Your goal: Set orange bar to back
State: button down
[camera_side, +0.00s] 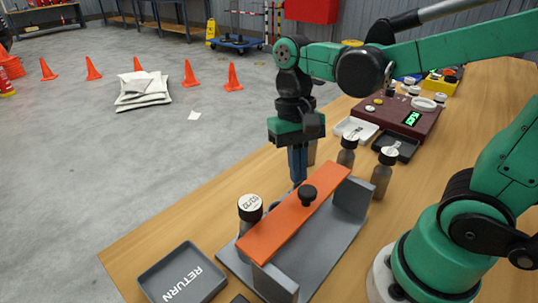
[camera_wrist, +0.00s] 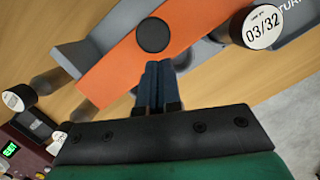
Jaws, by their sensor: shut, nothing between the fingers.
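The orange bar (camera_side: 290,222) lies across the top of a grey fixture (camera_side: 351,197) and has a black knob (camera_side: 308,194) near its middle. In the wrist view the orange bar (camera_wrist: 115,65) runs diagonally and its black knob (camera_wrist: 152,35) is just beyond my fingertips. My gripper (camera_side: 298,182) is shut and empty, pointing down at the bar's far-left edge beside the knob. In the wrist view my gripper's fingers (camera_wrist: 157,68) are pressed together and do not hold the knob. I cannot tell whether they touch the bar.
A bottle with a white-topped cap (camera_side: 250,209) stands left of the fixture. A grey RETURN tray (camera_side: 182,275) is at the near left. Bottles (camera_side: 382,174) stand behind on the right, near small trays (camera_side: 398,146) and a maroon box (camera_side: 410,113) with a green display.

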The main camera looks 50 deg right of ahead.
aim_at(314, 189)
jog(key=shift+s, duration=1.6)
jog(key=shift+w+d+r, duration=0.1)
jog(key=shift+w+d, duration=0.05)
jog(key=shift+w, duration=0.2)
jog(key=w+d+r, duration=0.2)
jog(key=w+r, duration=0.3)
jog(key=r, duration=0.5)
jog(key=shift+d+r, duration=0.15)
jog(key=shift+d, duration=0.1)
